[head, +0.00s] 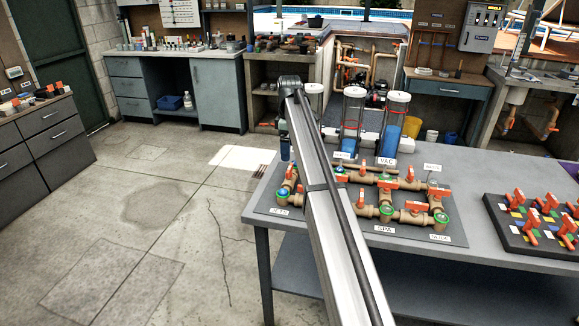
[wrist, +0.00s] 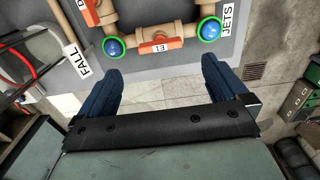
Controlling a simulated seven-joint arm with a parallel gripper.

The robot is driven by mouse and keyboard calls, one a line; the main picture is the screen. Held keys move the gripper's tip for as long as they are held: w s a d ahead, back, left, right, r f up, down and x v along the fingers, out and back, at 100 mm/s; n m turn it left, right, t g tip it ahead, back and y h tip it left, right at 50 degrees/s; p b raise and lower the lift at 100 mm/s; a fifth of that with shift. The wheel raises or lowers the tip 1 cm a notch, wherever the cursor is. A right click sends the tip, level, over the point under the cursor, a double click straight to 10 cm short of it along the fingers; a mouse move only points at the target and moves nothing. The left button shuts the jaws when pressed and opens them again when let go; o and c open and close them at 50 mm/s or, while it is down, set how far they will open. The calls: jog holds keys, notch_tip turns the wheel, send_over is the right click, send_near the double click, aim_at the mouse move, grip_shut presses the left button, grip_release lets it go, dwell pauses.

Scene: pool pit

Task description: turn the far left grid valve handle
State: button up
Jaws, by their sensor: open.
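A brown pipe grid on a grey board (head: 455,232) lies on the workbench and carries several orange valve handles. In the wrist view, an orange handle marked E1 (wrist: 160,46) sits on a pipe between two blue knobs with green rings (wrist: 113,47), near the JETS label (wrist: 227,18). My gripper (wrist: 160,65) is open and empty, its blue fingers apart, with the E1 handle ahead of the gap between them. In the head view one blue finger shows above the bench's left edge.
Clear filter canisters (head: 352,110) stand behind the pipe grid, close to my arm. A black board with several orange handles (head: 533,226) lies at the bench's right. The floor (head: 150,200) left of the bench is open.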

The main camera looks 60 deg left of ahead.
aim_at(290, 168)
notch_tip(290, 168, down, 8)
jog(key=shift+f, duration=0.1)
jog(key=shift+c, duration=0.5)
jog(key=c, duration=1)
jog(key=shift+o, duration=0.2)
